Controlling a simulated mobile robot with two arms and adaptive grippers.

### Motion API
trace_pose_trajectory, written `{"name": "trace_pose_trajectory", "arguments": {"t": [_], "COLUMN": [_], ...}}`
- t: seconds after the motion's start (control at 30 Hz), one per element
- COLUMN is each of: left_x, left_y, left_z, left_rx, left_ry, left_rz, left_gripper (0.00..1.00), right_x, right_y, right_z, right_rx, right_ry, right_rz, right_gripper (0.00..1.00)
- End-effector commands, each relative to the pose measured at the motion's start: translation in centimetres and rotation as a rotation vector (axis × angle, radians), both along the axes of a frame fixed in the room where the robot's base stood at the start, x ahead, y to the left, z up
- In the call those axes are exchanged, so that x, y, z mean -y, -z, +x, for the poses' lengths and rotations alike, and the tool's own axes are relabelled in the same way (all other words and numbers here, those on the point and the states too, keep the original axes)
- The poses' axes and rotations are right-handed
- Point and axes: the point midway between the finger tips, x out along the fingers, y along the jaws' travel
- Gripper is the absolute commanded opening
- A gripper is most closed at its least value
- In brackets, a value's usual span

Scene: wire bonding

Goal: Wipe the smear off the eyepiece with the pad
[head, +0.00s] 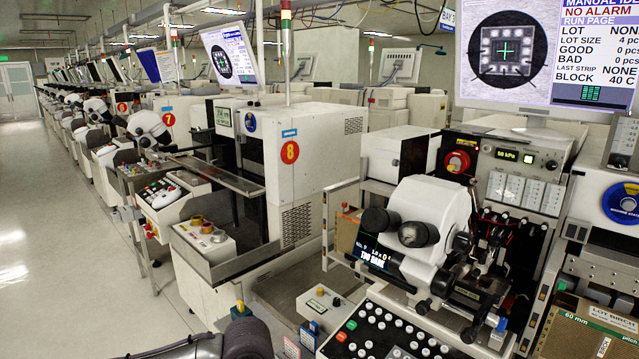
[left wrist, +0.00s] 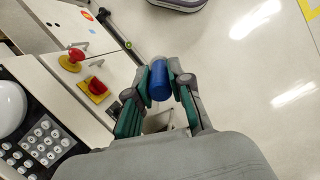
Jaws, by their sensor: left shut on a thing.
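The white microscope head (head: 436,205) of the wire bonder stands right of centre in the head view. It has two dark eyepieces, a left one (head: 379,221) and a right one (head: 416,233). The right one shows a greyish, cloudy face; I cannot tell for sure that this is the smear. In the left wrist view my left gripper (left wrist: 160,84) is shut on a blue, rounded cylinder (left wrist: 159,80), apparently the pad. It is held clear of the floor and the eyepieces. In the head view only my dark left arm shows at the bottom left. My right gripper is not in view.
A black keypad panel (head: 385,335) lies below the microscope. A cardboard box (head: 578,330) stands at the bottom right. In the left wrist view a red knob (left wrist: 72,59) and a red switch on yellow (left wrist: 95,88) sit on a panel left of the gripper. Open floor lies at the right.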

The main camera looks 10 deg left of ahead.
Motion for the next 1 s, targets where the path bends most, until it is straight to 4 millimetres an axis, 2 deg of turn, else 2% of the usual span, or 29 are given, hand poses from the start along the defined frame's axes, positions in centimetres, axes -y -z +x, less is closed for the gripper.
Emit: {"name": "trace_pose_trajectory", "arguments": {"t": [0.03, 0.17, 0.3, 0.5, 0.6, 0.7, 0.8, 0.9, 1.0], "left_x": [1.2, 3.6, 5.6, 7.3, 7.6, 7.6, 7.5, 7.5, 7.6], "left_y": [-3.5, -10.7, -18.7, -30.2, -34.9, -38.3, -40.3, -41.1, -41.1], "left_z": [1.0, 2.7, 3.9, 4.4, 4.3, 4.1, 3.9, 3.9, 4.2], "left_rx": [-0.025, -0.089, -0.117, -0.095, -0.071, -0.050, -0.038, -0.034, -0.033], "left_ry": [-0.091, -0.351, -0.625, -0.948, -1.052, -1.121, -1.157, -1.174, -1.180], "left_rz": [-0.045, -0.173, -0.335, -0.578, -0.676, -0.745, -0.787, -0.806, -0.811], "left_gripper": [0.02, 0.02, 0.02, 0.02, 0.02, 0.02, 0.02, 0.02, 0.02], "right_x": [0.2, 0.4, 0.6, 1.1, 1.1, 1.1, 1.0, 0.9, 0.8], "right_y": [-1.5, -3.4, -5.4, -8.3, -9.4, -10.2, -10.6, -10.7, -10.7], "right_z": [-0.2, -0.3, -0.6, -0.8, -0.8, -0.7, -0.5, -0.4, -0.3], "right_rx": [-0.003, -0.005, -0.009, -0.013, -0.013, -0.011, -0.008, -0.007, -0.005], "right_ry": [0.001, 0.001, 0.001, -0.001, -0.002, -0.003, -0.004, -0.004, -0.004], "right_rz": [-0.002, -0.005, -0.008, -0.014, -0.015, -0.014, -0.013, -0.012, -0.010], "right_gripper": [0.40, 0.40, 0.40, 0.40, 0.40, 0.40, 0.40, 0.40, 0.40]}}
